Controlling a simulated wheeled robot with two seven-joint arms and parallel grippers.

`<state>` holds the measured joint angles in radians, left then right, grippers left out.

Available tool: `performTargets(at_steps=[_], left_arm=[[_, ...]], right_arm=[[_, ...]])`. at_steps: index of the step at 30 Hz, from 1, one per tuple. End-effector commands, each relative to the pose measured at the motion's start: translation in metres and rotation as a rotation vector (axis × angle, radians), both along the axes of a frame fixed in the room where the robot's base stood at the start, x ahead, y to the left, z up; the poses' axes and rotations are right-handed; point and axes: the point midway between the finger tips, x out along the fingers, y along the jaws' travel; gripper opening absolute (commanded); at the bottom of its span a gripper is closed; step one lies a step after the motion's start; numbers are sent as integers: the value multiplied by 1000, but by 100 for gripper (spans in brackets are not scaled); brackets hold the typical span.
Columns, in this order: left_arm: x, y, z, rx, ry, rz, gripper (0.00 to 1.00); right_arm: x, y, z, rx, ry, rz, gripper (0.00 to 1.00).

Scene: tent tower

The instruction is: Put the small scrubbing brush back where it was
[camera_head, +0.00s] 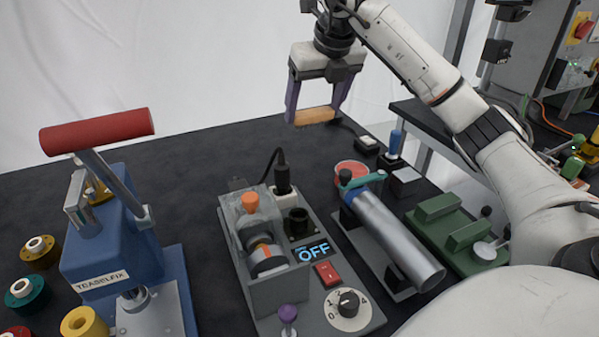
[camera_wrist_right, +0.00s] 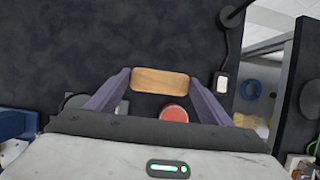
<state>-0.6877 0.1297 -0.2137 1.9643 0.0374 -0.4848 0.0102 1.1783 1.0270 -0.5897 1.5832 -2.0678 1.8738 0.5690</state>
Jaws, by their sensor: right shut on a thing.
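The small scrubbing brush (camera_head: 314,116) shows as a light wooden block. My right gripper (camera_head: 313,115) is shut on it, with one purple finger at each end. It is held in the air above the far part of the dark table. The wrist view also shows the wooden brush (camera_wrist_right: 160,80) between the fingertips, with dark table top beyond it. Any bristles are hidden. My left gripper is in neither view.
A red-topped round container (camera_head: 352,169) stands on the table (camera_head: 190,150), below and right of the brush. Nearby are a grey machine reading OFF (camera_head: 313,251), a metal cylinder (camera_head: 400,240), a green fixture (camera_head: 455,228) and a blue press with a red handle (camera_head: 110,225). The back left table is clear.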

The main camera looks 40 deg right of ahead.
Motion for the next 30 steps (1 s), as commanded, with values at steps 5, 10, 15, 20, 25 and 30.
performTargets(at_steps=[5,10,15,20,25,30], left_arm=[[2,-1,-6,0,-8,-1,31],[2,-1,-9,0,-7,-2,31],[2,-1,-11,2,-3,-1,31],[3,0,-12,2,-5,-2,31],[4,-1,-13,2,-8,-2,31],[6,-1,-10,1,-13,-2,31]], right_arm=[[0,0,-21,0,3,1,53],[-1,0,-53,-1,4,2,53],[0,0,-70,0,0,1,53],[-1,0,-85,0,2,1,53],[-1,0,-107,0,2,2,53],[0,0,-108,0,-1,1,53]])
